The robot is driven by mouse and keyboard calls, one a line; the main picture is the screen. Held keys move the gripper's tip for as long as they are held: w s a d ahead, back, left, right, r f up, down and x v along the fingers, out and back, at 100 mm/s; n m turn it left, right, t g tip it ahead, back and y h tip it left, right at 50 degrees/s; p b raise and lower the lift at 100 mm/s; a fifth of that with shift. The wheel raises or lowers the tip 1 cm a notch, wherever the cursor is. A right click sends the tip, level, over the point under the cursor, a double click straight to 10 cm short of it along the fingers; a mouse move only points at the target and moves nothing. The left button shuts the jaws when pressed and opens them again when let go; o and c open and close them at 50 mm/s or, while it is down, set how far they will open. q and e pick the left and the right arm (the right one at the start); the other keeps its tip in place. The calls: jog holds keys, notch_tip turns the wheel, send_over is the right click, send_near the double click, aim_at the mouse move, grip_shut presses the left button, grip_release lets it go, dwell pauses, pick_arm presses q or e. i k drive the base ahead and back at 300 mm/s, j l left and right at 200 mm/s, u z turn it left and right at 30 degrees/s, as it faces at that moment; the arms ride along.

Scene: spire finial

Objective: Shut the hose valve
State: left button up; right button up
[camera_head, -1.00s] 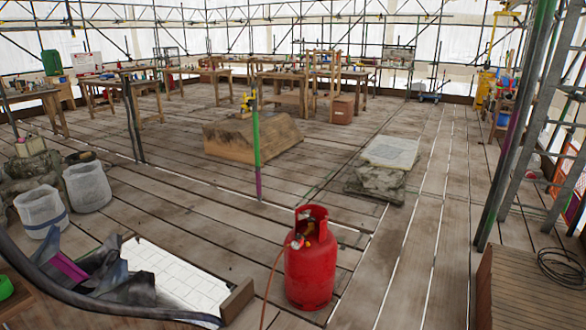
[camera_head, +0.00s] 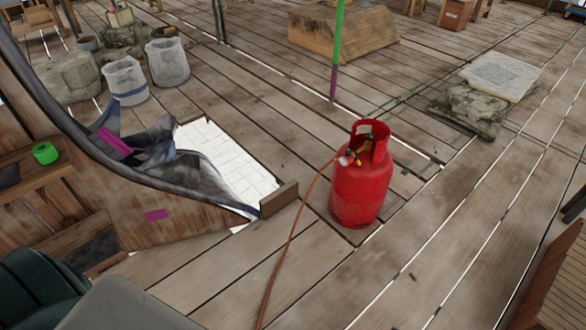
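A red gas cylinder (camera_head: 360,185) stands upright on the plank floor, right of the middle in the head view. An orange-brown hose (camera_head: 298,218) runs from its top down to the floor and out at the bottom edge. The valve fitting (camera_head: 352,157), with small yellow and dark parts, sits at the top inside the red collar. It is too small to tell whether the valve is open or shut. Neither of my grippers is in view.
A low wooden block (camera_head: 278,199) and a white tiled floor opening (camera_head: 228,165) lie left of the cylinder. A green and purple pole (camera_head: 337,50) stands behind it. Pale sacks (camera_head: 125,80) are at the upper left, a stone slab (camera_head: 500,76) at the upper right. Planks right of the cylinder are clear.

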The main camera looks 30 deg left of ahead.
aim_at(369, 137)
jog(key=i+l+u, duration=0.15)
jog(key=i, duration=0.3)
jog(key=i+l+u, duration=0.2)
jog(key=i, duration=0.25)
jog(key=j, duration=0.1)
